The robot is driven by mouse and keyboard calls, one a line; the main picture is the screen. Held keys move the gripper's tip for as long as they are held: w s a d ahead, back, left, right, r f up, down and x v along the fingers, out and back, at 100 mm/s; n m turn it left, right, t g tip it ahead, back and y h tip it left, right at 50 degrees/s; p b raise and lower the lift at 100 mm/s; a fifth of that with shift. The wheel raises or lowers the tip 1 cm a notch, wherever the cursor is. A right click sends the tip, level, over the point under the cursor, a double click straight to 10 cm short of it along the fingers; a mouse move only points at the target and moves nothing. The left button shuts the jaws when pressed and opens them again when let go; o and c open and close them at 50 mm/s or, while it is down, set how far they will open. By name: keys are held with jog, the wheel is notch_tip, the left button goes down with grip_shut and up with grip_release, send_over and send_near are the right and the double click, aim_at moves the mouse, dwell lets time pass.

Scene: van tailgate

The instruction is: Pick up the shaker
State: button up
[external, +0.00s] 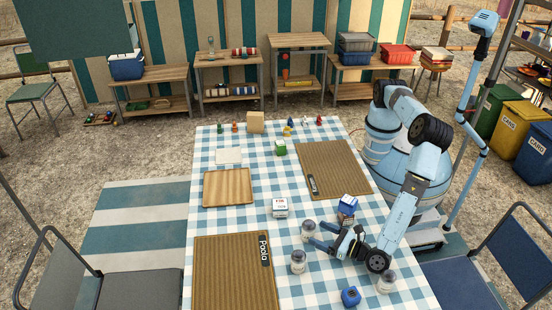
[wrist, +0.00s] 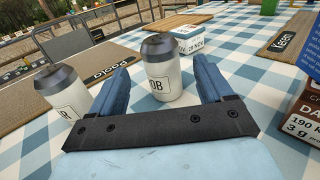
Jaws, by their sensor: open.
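A white shaker with a dark grey domed lid (wrist: 160,78) stands upright straight ahead of my gripper (wrist: 164,78) in the wrist view, lined up between the fingers. In the external view this shaker (external: 308,231) stands just left of my open, empty gripper (external: 321,235). Whether the fingertips reach around its sides is hard to tell. A second similar shaker (wrist: 67,98) stands outside the left finger; it also shows in the external view (external: 298,263). A third similar jar (external: 386,282) stands right of my wrist.
A blue-topped carton (external: 347,206) stands close behind my gripper, and a small blue item (external: 350,297) lies near the front edge. A white block calendar (external: 280,207) stands beyond the shaker. Woven mats (external: 235,275) and a wooden tray (external: 227,188) lie on the checked cloth.

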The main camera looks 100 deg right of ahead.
aim_at(303, 227)
jog(key=shift+f, duration=0.35)
jog(key=shift+w+d, duration=0.2)
jog(key=shift+w, duration=0.05)
jog(key=shift+x, duration=3.4)
jog(key=c, duration=1.1)
